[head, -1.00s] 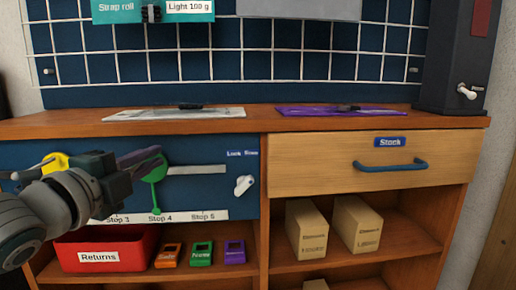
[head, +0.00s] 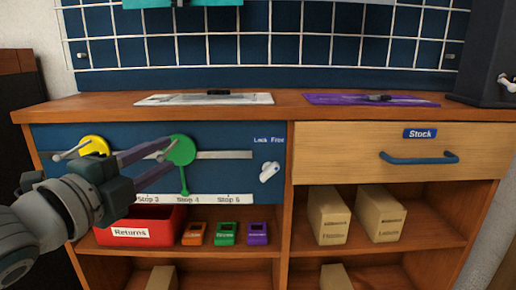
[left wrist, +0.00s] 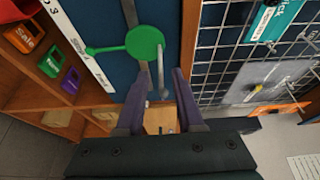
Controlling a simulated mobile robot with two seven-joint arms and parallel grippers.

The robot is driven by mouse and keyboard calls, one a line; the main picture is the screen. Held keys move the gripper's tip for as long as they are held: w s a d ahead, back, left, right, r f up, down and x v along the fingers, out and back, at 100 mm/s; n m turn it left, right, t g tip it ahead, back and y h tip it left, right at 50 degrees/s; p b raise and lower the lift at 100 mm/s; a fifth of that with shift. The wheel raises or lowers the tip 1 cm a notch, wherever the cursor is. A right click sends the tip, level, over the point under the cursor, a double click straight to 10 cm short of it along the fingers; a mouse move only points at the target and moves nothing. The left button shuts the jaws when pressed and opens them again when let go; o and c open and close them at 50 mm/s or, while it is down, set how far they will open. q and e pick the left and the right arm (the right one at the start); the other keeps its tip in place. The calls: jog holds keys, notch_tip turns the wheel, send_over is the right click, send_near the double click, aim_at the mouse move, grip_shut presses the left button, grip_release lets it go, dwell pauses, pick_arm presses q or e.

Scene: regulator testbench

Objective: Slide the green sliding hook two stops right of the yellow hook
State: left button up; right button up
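The green sliding hook (head: 181,150) is a round disc with a peg and a pointer hanging down to the Stop 4 label on the white stop strip (head: 220,199). The yellow hook (head: 93,146) sits left of it on the same grey rail (head: 236,155). My left gripper (head: 160,150) reaches in from the left at the green hook. In the left wrist view the green hook (left wrist: 145,43) is just beyond my open fingers (left wrist: 160,80), with its peg between them and visible gaps on both sides. My right gripper is not in view.
A white lock knob (head: 269,172) is on the panel, right of the rail. Below are a red Returns bin (head: 165,217) and small orange, green and purple holders. The Stock drawer (head: 340,150) is shut at the right. The rail right of the green hook is clear.

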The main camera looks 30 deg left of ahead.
pick_arm(q)
jog(key=shift+s+d+p, duration=0.2)
jog(key=shift+s+p, duration=0.05)
jog(key=shift+s, duration=0.9)
jog(key=shift+s+d+p, duration=0.2)
jog(key=shift+s+p, duration=0.05)
jog(key=shift+s, duration=0.9)
